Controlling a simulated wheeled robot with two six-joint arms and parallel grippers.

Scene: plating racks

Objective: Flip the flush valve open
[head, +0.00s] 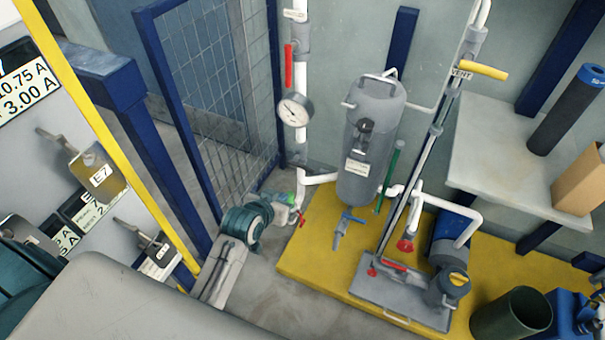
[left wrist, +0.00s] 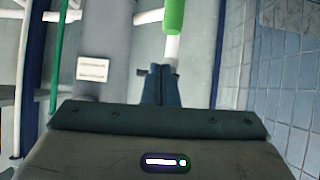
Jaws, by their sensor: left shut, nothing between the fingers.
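My left gripper (head: 284,207) reaches in from the lower left with its fingers together and empty. The fingers also show shut in the left wrist view (left wrist: 165,82). A green valve handle (left wrist: 173,16) lies just beyond the fingertips, in line with a white pipe piece (left wrist: 172,48); whether they touch is unclear. In the head view this green handle (head: 283,198) shows small beside the fingertips, at the foot of the white pipe. I cannot read a flush label, so which valve is the flush valve is not certain. My right gripper is not in view.
A grey vessel (head: 372,130), a pressure gauge (head: 294,109), a red lever (head: 289,66) and a blue-handled valve (head: 350,217) stand close to the right. A blue mesh fence (head: 222,75) rises behind. A pump and a green bin (head: 510,318) stand further right.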

